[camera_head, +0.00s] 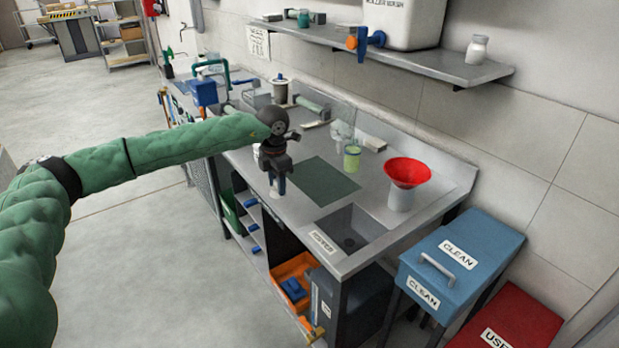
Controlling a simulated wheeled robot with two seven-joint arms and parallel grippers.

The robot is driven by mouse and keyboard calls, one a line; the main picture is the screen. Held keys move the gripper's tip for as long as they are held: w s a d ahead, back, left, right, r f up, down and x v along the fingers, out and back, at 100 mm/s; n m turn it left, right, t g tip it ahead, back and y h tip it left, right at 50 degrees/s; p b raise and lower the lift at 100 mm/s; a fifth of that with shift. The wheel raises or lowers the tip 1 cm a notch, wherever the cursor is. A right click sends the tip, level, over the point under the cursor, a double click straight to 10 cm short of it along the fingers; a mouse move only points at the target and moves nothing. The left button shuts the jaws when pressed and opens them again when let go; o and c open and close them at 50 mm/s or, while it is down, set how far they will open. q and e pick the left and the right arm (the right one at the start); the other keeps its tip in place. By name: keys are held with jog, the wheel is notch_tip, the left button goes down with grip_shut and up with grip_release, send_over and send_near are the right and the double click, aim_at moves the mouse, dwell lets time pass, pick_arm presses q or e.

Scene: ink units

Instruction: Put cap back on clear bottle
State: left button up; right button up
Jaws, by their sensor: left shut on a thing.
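My left gripper (277,190) points down over the front edge of the steel bench, left of the dark green mat. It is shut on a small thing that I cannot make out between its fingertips. A clear vessel (343,130), perhaps the clear bottle, stands towards the back of the bench, behind a pale green jar (352,158). I cannot tell whether it has a cap. No loose cap can be made out. My right gripper is not in view.
The steel bench holds a dark green mat (318,181), a sink (352,227) and a red funnel (408,172) on a pale container. A wall shelf (400,53) hangs above. A blue "CLEAN" bin (480,243) and a red bin (520,318) stand at right. Open floor lies left.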

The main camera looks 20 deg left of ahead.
pick_arm(q)
jog(key=s+a+f+m, duration=0.2)
jog(key=s+f+m, duration=0.2)
jog(key=f+m, duration=0.2)
jog(key=shift+s+a+f, duration=0.2)
jog(key=shift+s+f, duration=0.15)
jog(key=shift+f, duration=0.55)
jog(key=s+d+f+m, duration=0.1)
jog(key=s+f+m, duration=0.2)
jog(key=f+m, duration=0.1)
jog(key=s+d+f+m, duration=0.1)
jog(key=s+f+m, duration=0.2)
jog(key=f+m, duration=0.1)
jog(key=s+d+f+m, duration=0.1)
jog(key=s+f+m, duration=0.2)
jog(key=f+m, duration=0.1)
jog(key=shift+s+m, duration=0.15)
jog(key=shift+m, duration=0.25)
jog(key=s+d+f+m, duration=0.2)
jog(key=d+m, duration=0.1)
jog(key=s+d+f+m, duration=0.2)
jog(key=d+m, duration=0.1)
jog(key=d, duration=0.1)
jog(key=s+d+f+m, duration=0.2)
jog(key=s+d+m, duration=0.1)
jog(key=shift+d, duration=0.25)
